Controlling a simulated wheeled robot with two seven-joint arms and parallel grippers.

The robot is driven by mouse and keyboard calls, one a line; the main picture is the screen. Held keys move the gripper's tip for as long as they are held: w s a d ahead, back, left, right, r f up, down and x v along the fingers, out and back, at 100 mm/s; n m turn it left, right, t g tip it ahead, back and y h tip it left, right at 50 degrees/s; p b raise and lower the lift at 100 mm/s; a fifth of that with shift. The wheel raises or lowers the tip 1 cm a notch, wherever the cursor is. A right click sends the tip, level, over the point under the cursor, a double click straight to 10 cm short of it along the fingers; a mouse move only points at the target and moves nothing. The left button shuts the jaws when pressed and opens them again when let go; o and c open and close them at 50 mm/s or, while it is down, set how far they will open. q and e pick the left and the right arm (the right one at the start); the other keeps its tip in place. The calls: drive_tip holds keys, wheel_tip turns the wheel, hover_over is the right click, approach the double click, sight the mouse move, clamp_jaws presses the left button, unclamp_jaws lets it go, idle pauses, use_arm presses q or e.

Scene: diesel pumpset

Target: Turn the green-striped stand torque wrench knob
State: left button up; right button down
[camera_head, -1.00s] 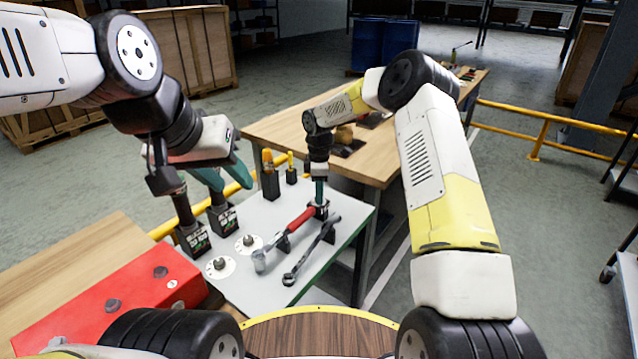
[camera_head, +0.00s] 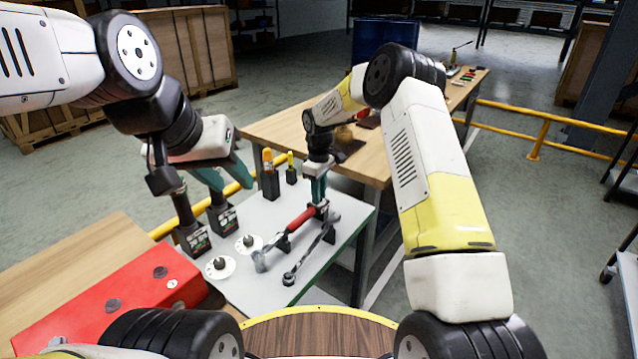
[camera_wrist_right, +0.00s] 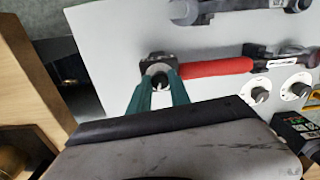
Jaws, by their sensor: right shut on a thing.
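The torque wrench with a red handle (camera_head: 299,219) lies across black stands on the light table, its metal head towards me. My right gripper (camera_head: 320,198) reaches down at the wrench's far end and is shut on the knob there. In the right wrist view, its teal fingertips (camera_wrist_right: 160,82) close around the dark knob end (camera_wrist_right: 155,62) beside the red handle (camera_wrist_right: 215,67). The fingers partly hide the knob, and I cannot make out a green stripe. My left gripper (camera_head: 226,178) hangs above the table's left side, fingers apart and empty.
A second, dark wrench (camera_head: 312,250) lies right of the red one. Two round dials (camera_head: 219,267) and black tool holders (camera_head: 194,242) stand to the left. A red box (camera_head: 115,302) is at the front left. A wooden table (camera_head: 275,128) stands behind.

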idle(0.4)
drive_tip(key=c, duration=1.2)
unclamp_jaws()
drive_tip(key=shift+r, duration=0.15)
wheel_tip(320, 180, up, 8)
drive_tip(key=shift+f, duration=0.2)
drive_tip(key=s+d+r+m+t, duration=0.1)
drive_tip(key=s+d+r+m, duration=0.2)
drive_tip(key=s+d+r, duration=0.5)
drive_tip(key=s+d+r+m+t, duration=0.1)
drive_tip(key=s+r+m+t, duration=0.1)
drive_tip(key=s+r, duration=0.75)
drive_tip(key=s+d+r+m+t+y, duration=0.1)
drive_tip(key=s+d+r+m, duration=0.1)
drive_tip(key=s, duration=0.7)
drive_tip(key=s+d+r+m+t+y, duration=0.1)
drive_tip(key=s+d+r+m+t, duration=0.1)
drive_tip(key=s, duration=0.7)
drive_tip(key=shift+s+d+m, duration=0.35)
drive_tip(key=shift+d+m, duration=0.25)
drive_tip(key=shift+m, duration=0.6)
